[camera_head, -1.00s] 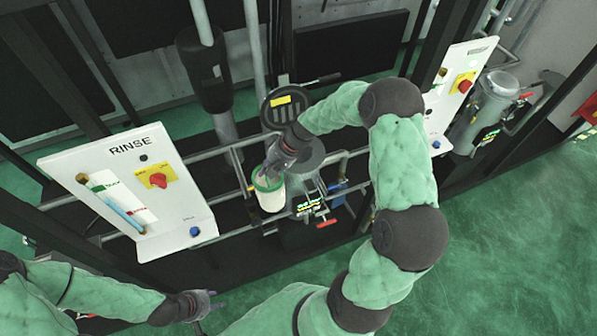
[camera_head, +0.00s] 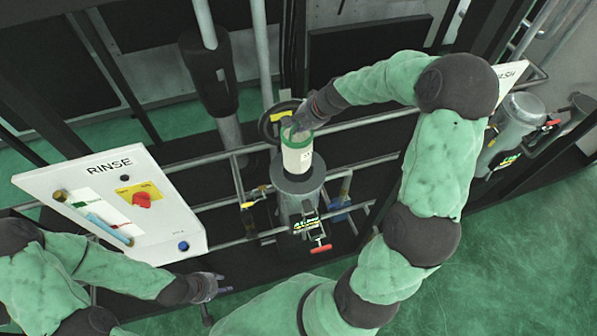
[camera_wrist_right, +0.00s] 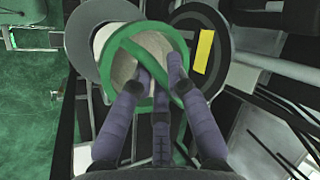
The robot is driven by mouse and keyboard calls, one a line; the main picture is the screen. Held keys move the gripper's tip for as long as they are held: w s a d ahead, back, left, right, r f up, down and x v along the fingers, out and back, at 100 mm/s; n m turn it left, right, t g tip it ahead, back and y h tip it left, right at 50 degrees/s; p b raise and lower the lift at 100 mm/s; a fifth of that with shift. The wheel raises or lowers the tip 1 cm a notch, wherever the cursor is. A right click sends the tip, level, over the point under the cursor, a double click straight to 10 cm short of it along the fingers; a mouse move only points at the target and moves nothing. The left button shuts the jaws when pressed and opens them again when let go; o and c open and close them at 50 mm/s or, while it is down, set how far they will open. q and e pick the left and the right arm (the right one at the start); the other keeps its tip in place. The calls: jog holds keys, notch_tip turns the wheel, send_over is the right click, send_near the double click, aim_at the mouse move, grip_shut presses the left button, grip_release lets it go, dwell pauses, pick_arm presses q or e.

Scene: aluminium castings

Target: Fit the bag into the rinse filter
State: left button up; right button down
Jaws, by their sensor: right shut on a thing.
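The white bag with a green rim (camera_head: 297,158) hangs roughly upright over the grey rinse filter housing (camera_head: 299,186). In the head view its lower end overlaps the housing's round top; I cannot tell whether it has entered the opening. My right gripper (camera_head: 298,130) is shut on the bag's rim end. The right wrist view shows the fingers (camera_wrist_right: 160,70) at the green rim and handle of the bag (camera_wrist_right: 120,62), with the housing's grey flange (camera_wrist_right: 82,38) showing beyond the bag's left side. My left gripper (camera_head: 218,284) is low beside the rinse panel; its jaw opening is unclear.
The filter's dark round lid with a yellow label (camera_head: 281,116) stands open behind the bag. The white RINSE panel (camera_head: 110,205) is at left. A red-handled valve (camera_head: 320,248) sits below the housing. Horizontal pipes run on both sides. A second grey housing (camera_head: 512,128) is at right.

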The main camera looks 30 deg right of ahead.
jog(key=f, duration=0.4)
jog(key=d+f+b, duration=0.1)
jog(key=f, duration=0.2)
jog(key=shift+w, duration=0.25)
notch_tip(320, 180, down, 12)
jog(key=b, duration=0.3)
jog(key=shift+a+r, duration=0.1)
jog(key=shift+a, duration=0.05)
pick_arm(q)
jog(key=shift+a+f+b+x, duration=0.1)
jog(key=shift+a+b+x, duration=0.15)
jog(key=shift+x, duration=0.65)
jog(key=shift+a+f+b+x, duration=0.1)
jog(key=shift+a+b+x, duration=0.1)
jog(key=shift+x, duration=0.7)
jog(key=shift+a+b+x, duration=0.15)
jog(key=shift+b+x, duration=0.1)
jog(key=shift+x, duration=0.65)
pick_arm(e)
jog(key=shift+f, duration=2.4)
jog(key=shift+f, duration=0.15)
jog(key=c, duration=1.2)
grip_release()
pick_arm(q)
jog(key=shift+f, duration=0.15)
pick_arm(e)
jog(key=shift+s, duration=0.1)
